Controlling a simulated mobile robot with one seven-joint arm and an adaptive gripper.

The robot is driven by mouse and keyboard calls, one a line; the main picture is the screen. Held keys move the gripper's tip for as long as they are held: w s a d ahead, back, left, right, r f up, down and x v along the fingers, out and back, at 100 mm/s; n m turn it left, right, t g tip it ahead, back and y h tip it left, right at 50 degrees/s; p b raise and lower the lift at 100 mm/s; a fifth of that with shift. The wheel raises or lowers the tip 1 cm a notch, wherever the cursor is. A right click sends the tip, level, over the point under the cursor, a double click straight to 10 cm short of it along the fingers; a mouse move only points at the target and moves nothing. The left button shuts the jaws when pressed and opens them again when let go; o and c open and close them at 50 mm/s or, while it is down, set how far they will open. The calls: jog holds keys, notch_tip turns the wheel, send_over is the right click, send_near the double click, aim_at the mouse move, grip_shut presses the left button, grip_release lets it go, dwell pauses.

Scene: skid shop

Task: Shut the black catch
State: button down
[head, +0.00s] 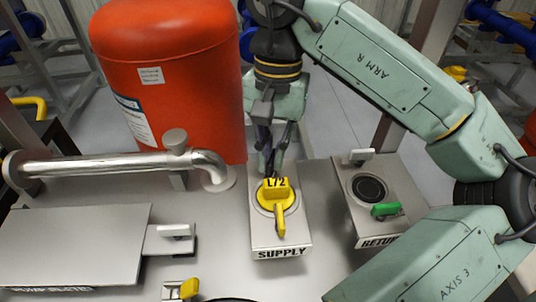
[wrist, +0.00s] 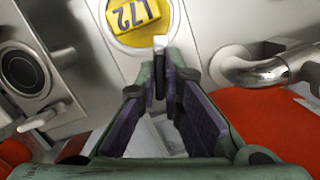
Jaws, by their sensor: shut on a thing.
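My gripper (head: 271,165) points down at the back of the box labelled SUPPLY (head: 281,239), just behind its yellow L72 knob (head: 280,198). In the wrist view my gripper (wrist: 162,88) is shut on a narrow upright catch tab (wrist: 160,50). The tab's upper end looks pale in the light; its lower part is between the fingers. The yellow knob also shows in the wrist view (wrist: 140,20), just beyond the tab. My fingers hide the tab in the head view.
The RETURN box (head: 395,215) stands to the right, with a green handle (head: 386,209) and a pale catch (head: 361,156). A red tank (head: 170,70) and a steel pipe (head: 120,163) stand close on the left. Another yellow handle (head: 189,288) is at the front.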

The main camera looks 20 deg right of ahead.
jog(key=shift+r+n+p, duration=0.1)
jog(key=shift+n+p, duration=0.25)
jog(key=shift+n, duration=0.25)
jog(key=shift+n+p, duration=0.3)
jog(key=shift+n, duration=0.8)
jog(key=c, duration=2.2)
grip_release()
jog(key=shift+n+h, duration=0.3)
jog(key=shift+n, duration=0.1)
jog(key=o, duration=0.5)
